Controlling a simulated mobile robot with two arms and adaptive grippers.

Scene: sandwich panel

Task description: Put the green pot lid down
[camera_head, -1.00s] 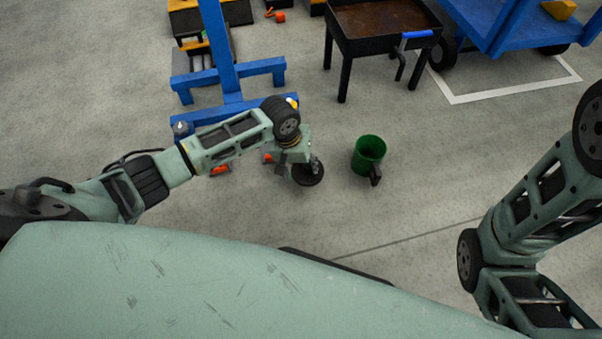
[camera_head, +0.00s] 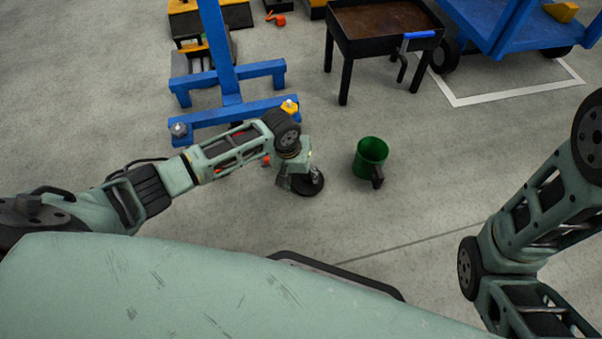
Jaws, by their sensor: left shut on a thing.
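My left gripper (camera_head: 302,176) is shut on a dark, round, flat thing (camera_head: 309,187) that I take to be the pot lid; it looks black here, and no green shows on it. The gripper hides part of it. It is low over the grey floor, but I cannot tell whether it touches. A green pot (camera_head: 371,151), open at the top with a dark handle, stands on the floor to the right of the gripper, apart from it. My right arm shows at the right edge, but its gripper is out of view.
A blue stand (camera_head: 232,108) with legs is behind my left arm. A dark metal table (camera_head: 383,22) with a blue-handled tool (camera_head: 413,37) stands behind the pot. A blue cart (camera_head: 515,25) is at the back right. The floor around the pot is clear.

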